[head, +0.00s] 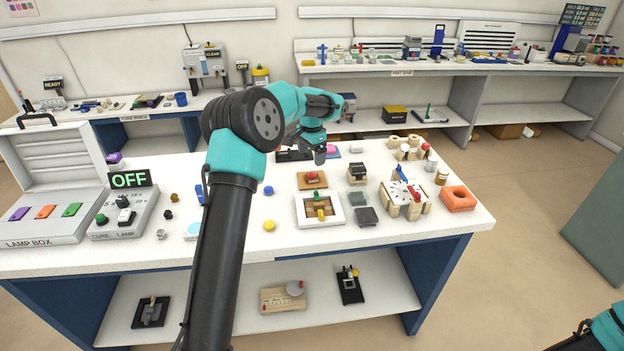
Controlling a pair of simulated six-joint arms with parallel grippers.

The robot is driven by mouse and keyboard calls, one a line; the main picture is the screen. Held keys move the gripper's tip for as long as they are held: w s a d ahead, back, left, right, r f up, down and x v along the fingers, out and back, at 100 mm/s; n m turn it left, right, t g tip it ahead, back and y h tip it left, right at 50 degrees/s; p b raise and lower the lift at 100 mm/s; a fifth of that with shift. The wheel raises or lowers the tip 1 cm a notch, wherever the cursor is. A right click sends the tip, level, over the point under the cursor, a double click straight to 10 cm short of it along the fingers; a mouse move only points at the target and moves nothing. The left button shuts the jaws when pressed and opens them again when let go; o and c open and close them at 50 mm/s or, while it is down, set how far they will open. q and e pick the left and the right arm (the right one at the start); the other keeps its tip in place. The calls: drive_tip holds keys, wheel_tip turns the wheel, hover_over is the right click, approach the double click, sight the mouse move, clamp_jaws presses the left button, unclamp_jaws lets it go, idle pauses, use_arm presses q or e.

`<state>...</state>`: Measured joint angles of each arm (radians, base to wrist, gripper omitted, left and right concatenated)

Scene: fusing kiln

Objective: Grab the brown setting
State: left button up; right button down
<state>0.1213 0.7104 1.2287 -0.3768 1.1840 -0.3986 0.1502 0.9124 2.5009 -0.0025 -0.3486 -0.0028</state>
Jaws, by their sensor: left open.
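A small brown piece (174,197), which looks like the brown setting, stands on the white table to the right of the lamp controls. My right gripper is out of view; only a bit of that arm shows at lower right.
A lamp box (45,215) and an OFF lamp control (125,215) stand at left. A blue upright piece (199,194) is beside my left arm. A white-framed tray (335,217), a wooden block fixture (412,210) and an orange block (458,198) fill the right side.

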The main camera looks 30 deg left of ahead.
sight(312, 173)
use_arm(q)
drive_tip(key=shift+f, duration=1.75)
drive_tip(key=shift+f, duration=0.15)
drive_tip(key=f, duration=0.5)
drive_tip(key=shift+w, duration=0.2)
drive_tip(key=shift+c, duration=0.5)
drive_tip(key=c, duration=0.7)
drive_tip(key=shift+r, duration=0.15)
wheel_tip(312, 173, up, 10)
drive_tip(key=shift+f, duration=0.1)
